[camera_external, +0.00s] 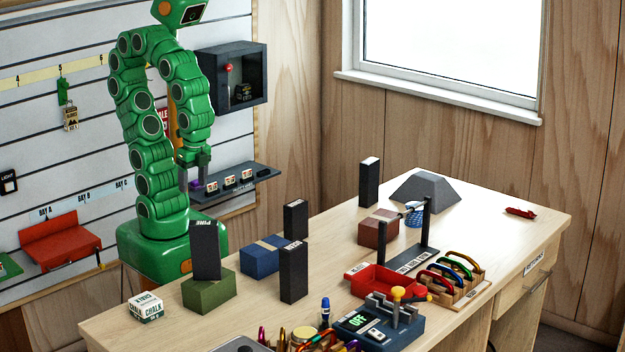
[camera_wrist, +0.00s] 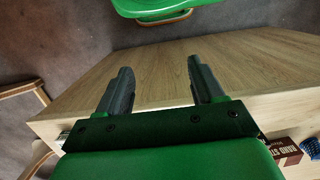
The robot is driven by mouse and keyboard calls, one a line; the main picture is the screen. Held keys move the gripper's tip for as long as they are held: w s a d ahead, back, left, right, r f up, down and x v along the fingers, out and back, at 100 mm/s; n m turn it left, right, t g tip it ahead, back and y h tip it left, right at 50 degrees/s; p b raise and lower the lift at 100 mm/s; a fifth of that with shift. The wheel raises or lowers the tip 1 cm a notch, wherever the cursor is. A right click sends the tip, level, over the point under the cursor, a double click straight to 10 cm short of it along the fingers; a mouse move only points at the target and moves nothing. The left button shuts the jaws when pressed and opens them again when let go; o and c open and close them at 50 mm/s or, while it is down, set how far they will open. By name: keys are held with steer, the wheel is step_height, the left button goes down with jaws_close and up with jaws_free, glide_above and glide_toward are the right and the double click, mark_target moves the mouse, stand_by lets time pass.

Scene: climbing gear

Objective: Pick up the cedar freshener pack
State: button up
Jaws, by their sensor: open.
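Several tall dark packs stand on the desk in the outside view, and I cannot tell which is cedar. One pack (camera_external: 205,250) by the green block reads PINE. Another pack (camera_external: 295,220) stands by the blue block, a third (camera_external: 293,273) stands nearer the front, and one more (camera_external: 369,182) stands by the brown block; their labels are too small to read surely. My gripper (camera_external: 194,172) hangs at the wall side, apart from these packs. In the wrist view my gripper (camera_wrist: 160,84) is open with nothing between its fingers.
Close to the packs are a green block (camera_external: 209,293), blue block (camera_external: 266,258) and brown block (camera_external: 379,228). A red tray (camera_external: 372,284), a rack of carabiners (camera_external: 452,282) and a switch box (camera_external: 378,326) crowd the front. A wall shelf (camera_external: 240,183) is near my gripper. The desk's far right is mostly clear.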

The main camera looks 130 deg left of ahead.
steer(key=w+d+r+n+t+h, duration=0.2)
steer(key=w+t, duration=0.6)
steer(key=w, duration=1.9)
steer(key=w+a+r+n+t+y, duration=0.3)
steer(key=w+a+n+t+y, duration=0.3)
steer(key=w+a, duration=0.85)
steer(key=w+a+n+g+y, duration=0.15)
steer(key=a+n+y, duration=0.25)
steer(key=a, duration=0.7)
steer(key=n+g+y, duration=0.9)
steer(key=g+y, duration=0.2)
steer(key=g, duration=0.1)
glide_above(370, 160)
steer(key=w+d, duration=0.3)
steer(key=d, duration=0.4)
steer(key=shift+m+g+h, duration=0.35)
steer(key=shift+m+h, duration=0.05)
steer(key=shift+m, duration=0.5)
steer(key=s+a+f, duration=0.1)
steer(key=f, duration=0.1)
steer(key=s+f, duration=0.1)
steer(key=f, duration=0.2)
steer(key=s+a+f, duration=0.1)
steer(key=f, duration=0.2)
steer(key=shift+a+f, duration=0.25)
steer(key=shift+a, duration=0.05)
steer(key=shift+s+a, duration=0.15)
steer(key=shift+a, duration=2.2)
